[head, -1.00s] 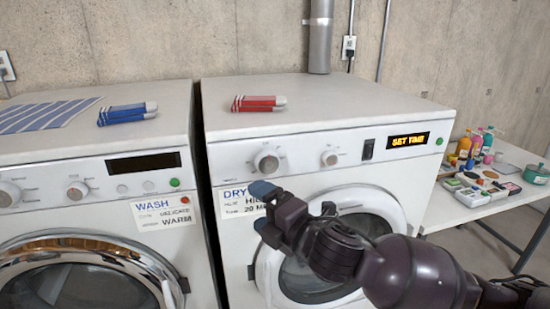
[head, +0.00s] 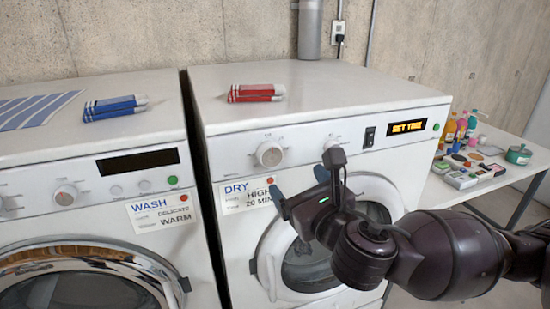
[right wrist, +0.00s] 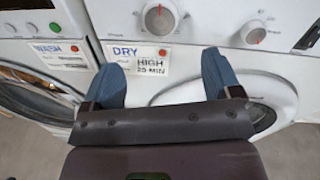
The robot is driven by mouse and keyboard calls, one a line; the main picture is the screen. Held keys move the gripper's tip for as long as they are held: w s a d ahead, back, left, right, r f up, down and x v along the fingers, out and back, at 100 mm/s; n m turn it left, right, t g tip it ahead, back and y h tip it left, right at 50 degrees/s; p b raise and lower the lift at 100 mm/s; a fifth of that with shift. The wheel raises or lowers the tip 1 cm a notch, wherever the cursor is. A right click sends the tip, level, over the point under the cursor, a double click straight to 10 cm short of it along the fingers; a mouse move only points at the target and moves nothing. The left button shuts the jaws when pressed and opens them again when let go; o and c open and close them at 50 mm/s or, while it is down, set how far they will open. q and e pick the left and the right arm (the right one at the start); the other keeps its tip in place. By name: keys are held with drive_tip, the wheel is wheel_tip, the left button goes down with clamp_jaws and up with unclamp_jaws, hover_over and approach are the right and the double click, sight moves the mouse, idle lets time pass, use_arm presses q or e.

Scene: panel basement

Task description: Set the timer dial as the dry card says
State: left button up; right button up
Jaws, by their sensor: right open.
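The dryer's DRY card (head: 232,196) sits on its front at the left. It reads HIGH and a minutes figure that looks like 20 in the head view, but is blurred in the right wrist view (right wrist: 138,62). The large dial (head: 270,154) is on the panel above the card; it also shows in the right wrist view (right wrist: 160,18). A smaller dial (right wrist: 253,32) is to its right, partly hidden in the head view by my gripper. The labels are too small to tell which is the timer. My right gripper (head: 305,182) is open and empty before the panel, below the dials. My left gripper is not in view.
The dryer display (head: 407,127) reads SET TIME, beside a dark switch (head: 369,137) and a green button. The washer with its WASH card (head: 160,212) stands left. Red boxes (head: 256,93) lie on the dryer top. A cluttered table (head: 510,160) stands right.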

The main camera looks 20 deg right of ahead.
sight(272, 156)
drive_tip(key=w, duration=0.7)
drive_tip(key=w+a, duration=0.1)
drive_tip(key=w, duration=0.2)
drive_tip(key=shift+w+a, duration=0.1)
drive_tip(key=shift+w, duration=0.3)
drive_tip(key=c, duration=0.9)
